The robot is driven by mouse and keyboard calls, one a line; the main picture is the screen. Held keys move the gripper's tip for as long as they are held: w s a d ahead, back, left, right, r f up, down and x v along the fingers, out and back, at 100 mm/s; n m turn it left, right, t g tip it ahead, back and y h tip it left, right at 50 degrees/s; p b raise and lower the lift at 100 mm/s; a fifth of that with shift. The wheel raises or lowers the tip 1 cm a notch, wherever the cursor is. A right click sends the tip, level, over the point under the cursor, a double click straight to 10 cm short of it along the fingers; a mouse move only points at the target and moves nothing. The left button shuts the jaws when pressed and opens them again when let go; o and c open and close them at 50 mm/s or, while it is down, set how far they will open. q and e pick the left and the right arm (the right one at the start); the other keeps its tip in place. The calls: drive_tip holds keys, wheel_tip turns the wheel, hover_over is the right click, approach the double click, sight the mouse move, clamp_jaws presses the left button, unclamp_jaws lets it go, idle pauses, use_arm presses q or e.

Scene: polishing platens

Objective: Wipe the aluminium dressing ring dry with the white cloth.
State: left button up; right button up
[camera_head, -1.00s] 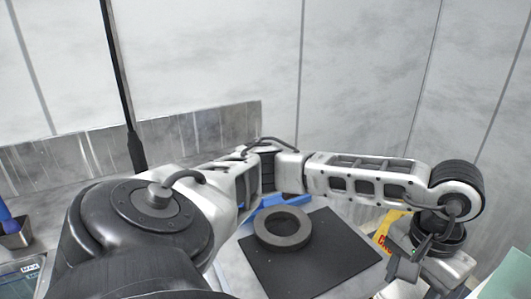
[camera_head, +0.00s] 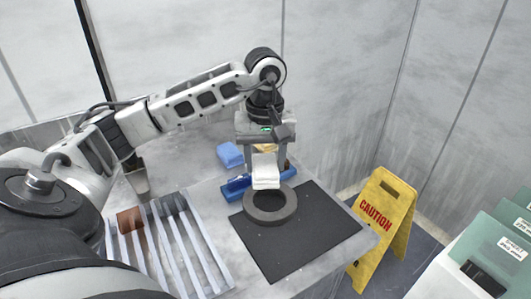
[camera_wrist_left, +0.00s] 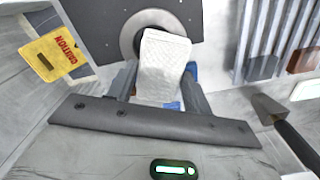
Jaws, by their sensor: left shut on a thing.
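The dressing ring (camera_head: 270,216) is a thick grey ring lying flat on a black mat (camera_head: 318,238); it also shows in the left wrist view (camera_wrist_left: 127,38). My left gripper (camera_head: 265,168) points down and is shut on the white cloth (camera_head: 266,178). The cloth is a folded, quilted pad that hangs over the far part of the ring. In the left wrist view the cloth (camera_wrist_left: 162,62) covers the ring's right side and hole in part. I cannot tell whether cloth and ring touch. My right gripper is not in view.
A blue block (camera_head: 230,155) and a blue holder (camera_head: 237,187) stand behind the ring. A slatted rack (camera_head: 212,250) is at the left. A yellow caution sign (camera_head: 383,222) stands beyond the bench's right edge. Green labelled panels (camera_head: 507,243) are far right. The mat's front is clear.

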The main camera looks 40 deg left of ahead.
use_arm(q)
drive_tip(key=shift+f+b, duration=0.35)
drive_tip(key=shift+f, duration=0.25)
wheel_tip(320, 180, down, 5)
drive_tip(key=b, duration=0.3)
drive_tip(key=shift+r, duration=0.2)
drive_tip(key=shift+f, duration=0.1)
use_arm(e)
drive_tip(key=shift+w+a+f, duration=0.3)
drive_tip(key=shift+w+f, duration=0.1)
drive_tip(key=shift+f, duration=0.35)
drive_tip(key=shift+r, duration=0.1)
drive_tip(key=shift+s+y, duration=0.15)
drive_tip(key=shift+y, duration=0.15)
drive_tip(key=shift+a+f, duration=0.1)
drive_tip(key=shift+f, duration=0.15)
